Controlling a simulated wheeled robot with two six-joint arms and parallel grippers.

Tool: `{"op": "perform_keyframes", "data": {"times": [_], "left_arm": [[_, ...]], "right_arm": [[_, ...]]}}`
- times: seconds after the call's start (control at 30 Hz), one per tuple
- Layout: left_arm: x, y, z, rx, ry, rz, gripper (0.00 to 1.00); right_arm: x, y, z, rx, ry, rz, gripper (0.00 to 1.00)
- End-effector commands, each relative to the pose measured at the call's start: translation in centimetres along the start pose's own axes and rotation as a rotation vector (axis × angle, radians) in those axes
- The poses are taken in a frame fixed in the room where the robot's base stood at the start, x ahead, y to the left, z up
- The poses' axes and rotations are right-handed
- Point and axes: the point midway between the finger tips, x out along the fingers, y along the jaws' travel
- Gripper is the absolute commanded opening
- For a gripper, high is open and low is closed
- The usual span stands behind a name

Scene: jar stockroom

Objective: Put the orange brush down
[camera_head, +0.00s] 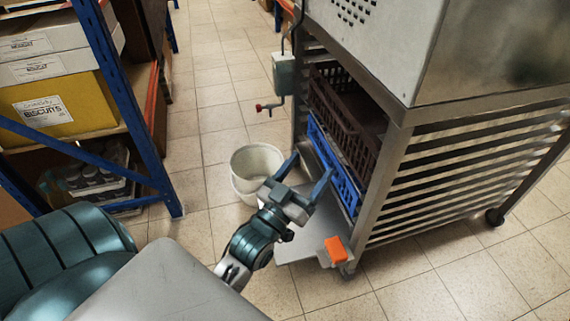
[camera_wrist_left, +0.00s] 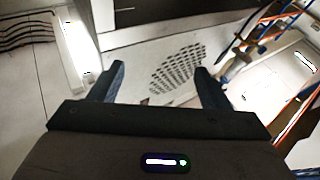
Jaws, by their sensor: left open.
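The orange brush (camera_head: 335,249) shows in the head view as a small orange block at the lower front corner of the metal rack, by the edge of a flat grey panel (camera_head: 292,247). I cannot tell exactly what it rests on. My left gripper (camera_head: 308,170) is open, above and to the left of the brush and apart from it. In the left wrist view my left gripper (camera_wrist_left: 160,76) has its fingers spread with nothing between them, and no brush shows there. My right gripper is not in view.
A metal rack (camera_head: 392,165) holds a brown crate (camera_head: 340,108) and a blue crate (camera_head: 334,165). A white bucket (camera_head: 256,163) stands on the floor behind my left gripper. Blue shelving with boxes (camera_head: 45,110) stands at the left. Tiled floor is clear at the lower right.

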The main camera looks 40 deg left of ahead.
Motion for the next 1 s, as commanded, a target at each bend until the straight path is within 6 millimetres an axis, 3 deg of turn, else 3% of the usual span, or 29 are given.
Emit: {"op": "perform_keyframes", "data": {"times": [0.03, 0.1, 0.2, 0.3, 0.87, 1.0], "left_arm": [[-1.1, 0.4, -2.6, 0.032, 0.077, 0.018, 0.71], [-2.4, 1.0, -5.8, 0.067, 0.176, 0.035, 0.71], [-3.8, 1.5, -8.9, 0.102, 0.277, 0.048, 0.71], [-4.5, 1.8, -10.5, 0.119, 0.328, 0.053, 0.71], [-4.7, 1.8, -10.9, 0.123, 0.341, 0.053, 0.71], [-3.9, 1.4, -9.2, 0.126, 0.278, 0.047, 0.71]], "right_arm": [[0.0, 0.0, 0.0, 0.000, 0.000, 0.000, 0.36], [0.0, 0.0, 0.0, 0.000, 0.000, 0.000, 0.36], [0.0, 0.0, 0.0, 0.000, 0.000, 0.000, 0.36], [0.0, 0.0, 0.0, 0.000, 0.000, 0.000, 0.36], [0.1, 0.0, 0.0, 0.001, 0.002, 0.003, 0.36], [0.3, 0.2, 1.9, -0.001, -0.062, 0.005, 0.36]]}}
